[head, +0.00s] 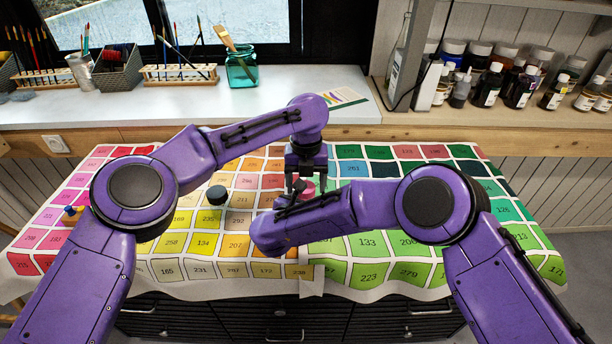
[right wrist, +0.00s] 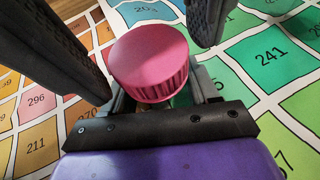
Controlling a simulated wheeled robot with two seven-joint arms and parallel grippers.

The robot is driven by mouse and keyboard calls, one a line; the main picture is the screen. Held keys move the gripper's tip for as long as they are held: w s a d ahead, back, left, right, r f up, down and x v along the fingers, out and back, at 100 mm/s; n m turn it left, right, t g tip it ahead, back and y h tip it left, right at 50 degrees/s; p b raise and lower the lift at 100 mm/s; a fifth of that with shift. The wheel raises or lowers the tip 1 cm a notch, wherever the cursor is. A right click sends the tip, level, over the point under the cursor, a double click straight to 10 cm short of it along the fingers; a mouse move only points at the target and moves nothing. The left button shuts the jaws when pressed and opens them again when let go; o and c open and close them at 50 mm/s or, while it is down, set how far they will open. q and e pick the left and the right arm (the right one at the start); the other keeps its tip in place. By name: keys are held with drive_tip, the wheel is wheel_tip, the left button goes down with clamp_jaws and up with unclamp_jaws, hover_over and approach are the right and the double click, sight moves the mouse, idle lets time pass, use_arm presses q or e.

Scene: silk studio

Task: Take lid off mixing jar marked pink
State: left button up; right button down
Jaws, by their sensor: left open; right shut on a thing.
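The pink ribbed lid (right wrist: 150,62) sits on the mixing jar, whose body is mostly hidden below it. In the head view the pink lid (head: 308,187) shows partly, between my two arms. My right gripper (right wrist: 168,100) is shut on the jar just under the lid. My left gripper (head: 303,176) points down from above and is open. In the right wrist view its dark fingers stand on both sides of the lid; I cannot tell whether they touch it.
A jar with a dark lid (head: 217,195) and a small yellow item with a blue top (head: 71,211) stand left on the numbered color cloth (head: 363,244). A teal glass jar with brushes (head: 241,70) is on the back counter. Several bottles (head: 488,87) line the right shelf.

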use_arm(q)
drive_tip(key=c, duration=1.1)
drive_tip(key=n, duration=0.3)
drive_tip(key=shift+d, duration=0.1)
use_arm(e)
drive_tip(key=shift+a, duration=0.1)
use_arm(q)
drive_tip(key=o, duration=1.1)
drive_tip(key=shift+o, duration=0.2)
drive_tip(key=shift+r, duration=0.15)
use_arm(e)
drive_tip(key=shift+d, duration=0.2)
use_arm(q)
wheel_tip(320, 180, up, 4)
drive_tip(key=shift+r, duration=0.2)
use_arm(e)
drive_tip(key=shift+c, duration=1)
unclamp_jaws()
drive_tip(key=shift+a, duration=0.1)
